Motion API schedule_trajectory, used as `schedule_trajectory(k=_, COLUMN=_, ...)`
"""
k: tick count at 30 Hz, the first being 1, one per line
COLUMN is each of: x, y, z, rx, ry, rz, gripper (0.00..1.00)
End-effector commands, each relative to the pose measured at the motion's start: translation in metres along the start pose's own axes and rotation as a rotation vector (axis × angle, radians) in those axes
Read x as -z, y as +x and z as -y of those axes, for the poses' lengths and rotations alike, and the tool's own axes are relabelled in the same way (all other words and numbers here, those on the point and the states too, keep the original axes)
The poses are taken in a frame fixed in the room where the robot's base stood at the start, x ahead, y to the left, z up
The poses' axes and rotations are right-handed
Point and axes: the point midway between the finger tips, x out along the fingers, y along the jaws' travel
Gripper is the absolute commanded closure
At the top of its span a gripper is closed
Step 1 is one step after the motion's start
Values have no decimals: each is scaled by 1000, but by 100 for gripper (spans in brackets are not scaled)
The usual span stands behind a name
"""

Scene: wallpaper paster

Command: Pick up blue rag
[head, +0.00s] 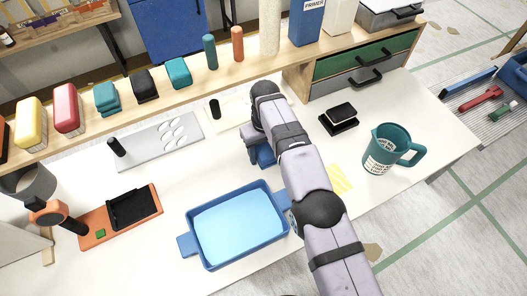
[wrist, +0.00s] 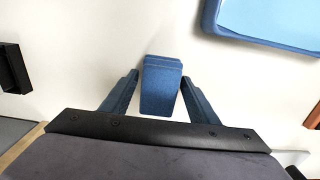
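The blue rag (wrist: 161,90), a folded dark-blue block, lies on the white table in the wrist view. My gripper (wrist: 160,79) is open around it, one blue finger on each side. A gap of pale table shows between the rag and each finger, so neither finger touches it. In the head view a patch of blue shows beside my arm's end, left of it; I cannot tell there which part is rag and which is finger. My arm hides much of that spot.
A blue tray (head: 238,225) of light-blue liquid is in front of the gripper. A teal measuring jug (head: 390,150) and a black block (head: 339,117) stand to the right. A grey plate (head: 160,143) and an orange board (head: 122,215) lie left. A wooden shelf with coloured items runs behind.

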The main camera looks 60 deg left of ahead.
Motion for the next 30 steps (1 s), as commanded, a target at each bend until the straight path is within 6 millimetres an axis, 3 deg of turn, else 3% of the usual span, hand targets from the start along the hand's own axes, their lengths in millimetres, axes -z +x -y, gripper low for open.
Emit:
schedule_trajectory(k=1, x=0, y=0, z=0, rx=0, ry=0, rz=0, gripper=58)
schedule_trajectory(k=3, x=0, y=0, z=0, rx=0, ry=0, rz=0, gripper=75)
schedule_trajectory(k=4, x=0, y=0, z=0, rx=0, ry=0, rz=0, gripper=79)
schedule_trajectory(k=17, x=1, y=-9, z=0, rx=-1, ry=0, rz=-4, gripper=79)
schedule_trajectory(k=30, x=0, y=-81, z=0, rx=0, ry=0, rz=-2, gripper=79)
